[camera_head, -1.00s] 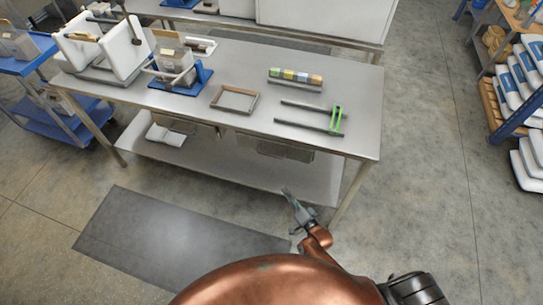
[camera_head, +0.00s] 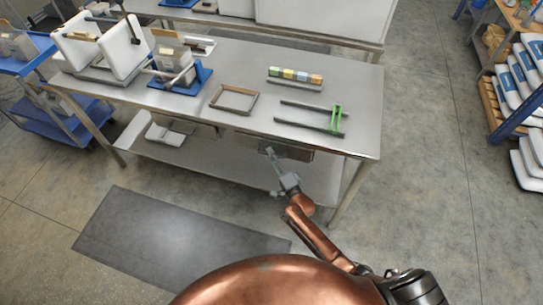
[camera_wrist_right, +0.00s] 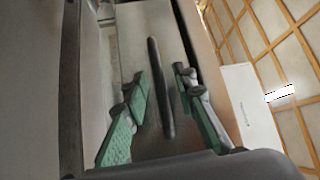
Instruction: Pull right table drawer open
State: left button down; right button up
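The right table drawer (camera_head: 298,154) is a grey metal box under the front edge of the steel table (camera_head: 235,118). It looks closed, and my right gripper partly covers it. My right gripper (camera_head: 270,154) reaches up to the drawer front from below. In the right wrist view its green-padded fingers (camera_wrist_right: 161,80) are spread, one on each side of the dark bar handle (camera_wrist_right: 158,85). A gap shows between each finger and the handle, so the gripper is not shut on it. My left gripper is not in view.
A green-ended rack (camera_head: 335,118), a wooden frame (camera_head: 234,99) and coloured blocks (camera_head: 295,76) are on the tabletop. A lower shelf (camera_head: 225,168) runs beneath. A dark mat (camera_head: 180,235) lies on the open floor in front.

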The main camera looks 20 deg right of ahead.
jog(key=shift+c, duration=0.2)
grip_shut()
dwell(0.6)
